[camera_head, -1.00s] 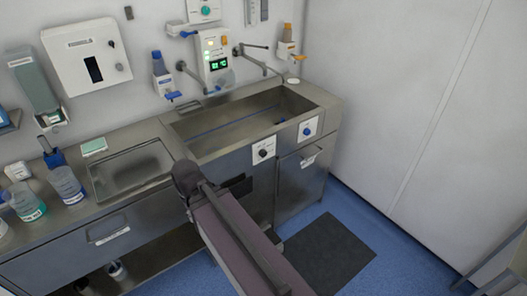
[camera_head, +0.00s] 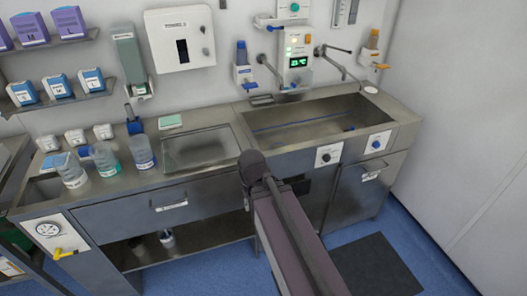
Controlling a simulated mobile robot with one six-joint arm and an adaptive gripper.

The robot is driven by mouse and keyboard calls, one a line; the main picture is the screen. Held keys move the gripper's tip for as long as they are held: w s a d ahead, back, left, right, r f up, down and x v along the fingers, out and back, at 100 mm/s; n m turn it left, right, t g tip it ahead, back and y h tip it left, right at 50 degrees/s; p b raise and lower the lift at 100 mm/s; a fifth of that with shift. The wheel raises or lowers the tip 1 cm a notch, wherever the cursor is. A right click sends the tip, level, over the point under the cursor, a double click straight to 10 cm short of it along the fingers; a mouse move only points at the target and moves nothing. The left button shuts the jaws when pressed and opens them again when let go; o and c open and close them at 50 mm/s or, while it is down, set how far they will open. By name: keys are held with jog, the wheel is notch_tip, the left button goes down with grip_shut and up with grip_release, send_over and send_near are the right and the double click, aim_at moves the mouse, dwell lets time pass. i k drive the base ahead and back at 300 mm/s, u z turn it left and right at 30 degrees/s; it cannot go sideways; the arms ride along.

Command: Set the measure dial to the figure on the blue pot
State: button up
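A round white dial with dark markings (camera_head: 47,229) is on a white plate on the cabinet front at the lower left, with a yellow lever below it. I cannot tell whether it is the measure dial or read its setting. Several clear labelled pots stand on the counter: one with teal contents (camera_head: 105,160), one blue-grey (camera_head: 142,153) and one pale (camera_head: 72,171). Which is the blue pot is unclear, and their figures are too small to read. My arm rises from the bottom centre; my gripper is not in view.
A black knob (camera_head: 326,157) and a blue knob (camera_head: 376,144) are on the front of the steel sink (camera_head: 405,113). A sunken tray (camera_head: 200,147) lies left of it. Shelves with purple and blue boxes hang at upper left. Open floor with a dark mat (camera_head: 375,266) is at right.

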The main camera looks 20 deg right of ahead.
aim_at(327, 158)
jog(key=z, duration=0.05)
jog(key=k, duration=1.2)
jog(key=u, duration=0.5)
jog(key=i, duration=1)
jog(key=u, duration=0.05)
